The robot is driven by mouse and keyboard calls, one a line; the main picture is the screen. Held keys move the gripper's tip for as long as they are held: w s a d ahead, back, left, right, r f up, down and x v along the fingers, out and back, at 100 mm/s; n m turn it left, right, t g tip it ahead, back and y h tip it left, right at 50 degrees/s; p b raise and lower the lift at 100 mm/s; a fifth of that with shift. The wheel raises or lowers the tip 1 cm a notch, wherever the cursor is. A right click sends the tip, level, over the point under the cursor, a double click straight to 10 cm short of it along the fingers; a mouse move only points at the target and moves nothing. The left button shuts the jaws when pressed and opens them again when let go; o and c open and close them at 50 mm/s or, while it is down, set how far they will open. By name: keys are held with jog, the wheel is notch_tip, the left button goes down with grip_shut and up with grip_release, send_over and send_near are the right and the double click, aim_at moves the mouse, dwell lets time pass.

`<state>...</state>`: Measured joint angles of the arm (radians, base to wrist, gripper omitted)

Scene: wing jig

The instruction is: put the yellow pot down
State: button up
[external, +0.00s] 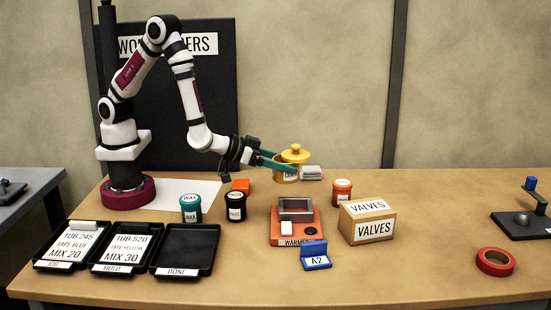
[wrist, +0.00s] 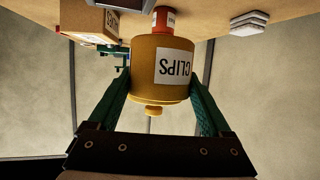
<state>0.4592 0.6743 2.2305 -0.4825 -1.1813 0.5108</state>
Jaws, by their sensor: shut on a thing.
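The yellow pot (external: 287,175) has a knobbed lid and is upright at the back of the table, right of my arm. In the wrist view the yellow pot (wrist: 160,84) appears upside down, with a white CLIPS label. My gripper (external: 284,165) reaches in from the left and is shut on the pot. In the wrist view its green fingers (wrist: 160,88) lie on both sides of the pot. I cannot tell whether the pot's base touches the table.
A white stack (external: 311,173) sits just right of the pot. An orange pot (external: 342,190), a VALVES box (external: 372,222) and an orange warmer (external: 296,222) stand nearer the front. Teal (external: 191,209) and black (external: 236,207) pots stand left. Table at the front right is mostly clear.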

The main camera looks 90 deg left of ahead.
jog(key=s+a+n+y, duration=0.1)
jog(key=s+a+y, duration=0.1)
jog(key=s, duration=0.5)
jog(key=shift+n, duration=0.3)
jog(key=w+a+f, duration=0.1)
jog(key=a+f, duration=0.1)
jog(key=a, duration=0.1)
jog(key=w+a+f, duration=0.2)
jog(key=a, duration=0.2)
jog(key=w+a+f, duration=0.1)
jog(key=a+f, duration=0.1)
jog(key=a, duration=0.1)
jog(key=shift+w+a, duration=0.3)
jog(key=shift+w, duration=0.1)
notch_tip(320, 180, down, 4)
jog(key=shift+w+a+f, duration=0.1)
jog(key=shift+f, duration=0.15)
jog(key=o, duration=1.5)
jog(key=shift+c, duration=0.2)
